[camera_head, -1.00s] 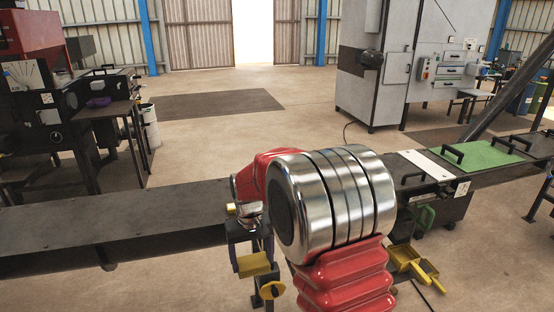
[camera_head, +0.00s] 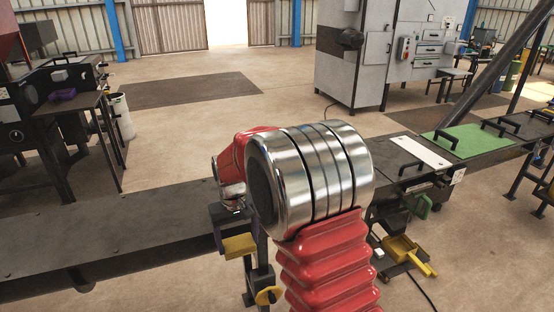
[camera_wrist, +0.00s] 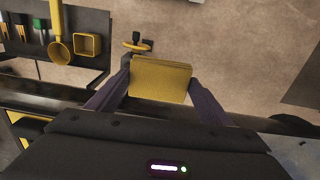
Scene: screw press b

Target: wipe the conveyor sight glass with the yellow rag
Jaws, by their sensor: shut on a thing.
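The yellow rag (camera_wrist: 160,80) looks like a flat folded block in the wrist view. My gripper (camera_wrist: 160,84) is shut on it, with a purple finger at each side. In the head view the yellow rag (camera_head: 239,246) hangs low in front of the dark conveyor (camera_head: 120,236), below my red and silver arm. My arm hides part of the conveyor's middle. I cannot make out the sight glass in either view.
A yellow hand knob (camera_head: 268,295) on a dark stand sits close below the rag. A green panel (camera_head: 468,141) and black handles are on the conveyor's right part. Yellow tools (camera_head: 405,250) are low at right. A grey cabinet (camera_head: 360,60) stands behind. Open floor lies beyond.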

